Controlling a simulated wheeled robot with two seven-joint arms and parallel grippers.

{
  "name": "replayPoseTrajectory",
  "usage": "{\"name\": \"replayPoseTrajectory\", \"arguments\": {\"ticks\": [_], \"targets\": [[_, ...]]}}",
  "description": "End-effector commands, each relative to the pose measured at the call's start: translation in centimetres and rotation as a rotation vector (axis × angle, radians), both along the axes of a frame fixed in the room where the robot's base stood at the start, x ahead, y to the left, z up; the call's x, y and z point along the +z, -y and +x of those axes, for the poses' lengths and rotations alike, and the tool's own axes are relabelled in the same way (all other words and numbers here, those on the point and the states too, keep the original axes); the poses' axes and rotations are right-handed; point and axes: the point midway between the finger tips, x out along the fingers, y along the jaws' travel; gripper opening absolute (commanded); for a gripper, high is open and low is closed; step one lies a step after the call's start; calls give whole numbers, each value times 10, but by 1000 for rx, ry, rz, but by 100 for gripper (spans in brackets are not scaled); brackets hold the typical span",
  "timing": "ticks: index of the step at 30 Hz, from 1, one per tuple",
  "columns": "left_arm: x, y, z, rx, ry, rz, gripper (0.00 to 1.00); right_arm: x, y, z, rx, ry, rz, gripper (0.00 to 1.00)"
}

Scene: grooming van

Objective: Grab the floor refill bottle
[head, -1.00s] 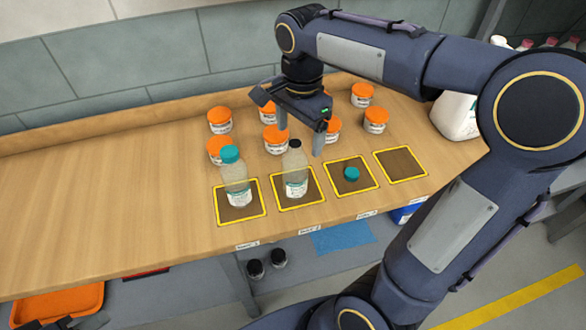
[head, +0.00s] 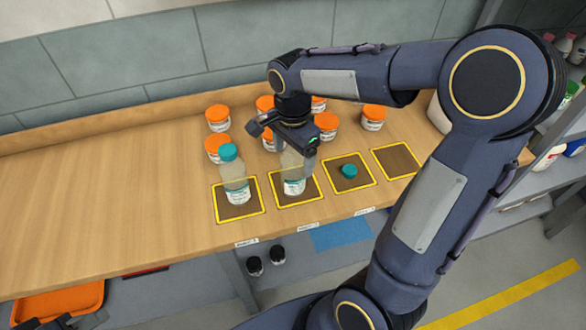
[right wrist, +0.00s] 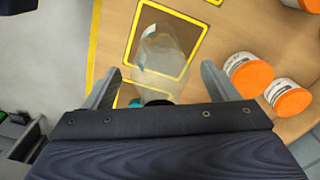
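A clear bottle with a white label (head: 294,187) stands upright on the second yellow-framed mat from the left (head: 312,195). Its black cap (right wrist: 158,102) shows in the right wrist view, but my gripper hides it in the head view. My right gripper (head: 298,152) is over this bottle, pointing down. In the right wrist view its fingers (right wrist: 159,88) are spread, one on each side of the bottle (right wrist: 158,52), with visible gaps. A dark shape at the lower left edge of the head view seems part of my left gripper (head: 68,322); its fingers are unclear.
A teal-capped bottle (head: 235,177) stands close on the left mat. A loose teal cap (head: 349,171) lies on the third mat; the fourth mat (head: 397,160) is empty. Several orange-lidded jars (head: 218,118) stand behind. Two dark-capped bottles (head: 255,266) are below the bench. The bench's left side is clear.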

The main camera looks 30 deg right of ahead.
Motion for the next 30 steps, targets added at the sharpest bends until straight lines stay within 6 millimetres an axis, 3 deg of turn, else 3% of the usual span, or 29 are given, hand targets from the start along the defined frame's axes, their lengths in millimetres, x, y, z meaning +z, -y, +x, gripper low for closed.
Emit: {"name": "replayPoseTrajectory", "arguments": {"ticks": [1, 14, 23, 30], "targets": [[0, 0, 0, 0, 0, 0, 36, 0, 0, 0, 0, 0, 0, 75], [0, 0, 0, 0, 0, 0, 36, 0, 0, 0, 0, 0, 0, 21], [0, 0, 0, 0, 0, 0, 36, 3, 0, 0, 0, 1, 0, 21], [1, 0, 0, 0, 0, 0, 36, 30, -1, 1, 0, 6, 1, 21]]}}
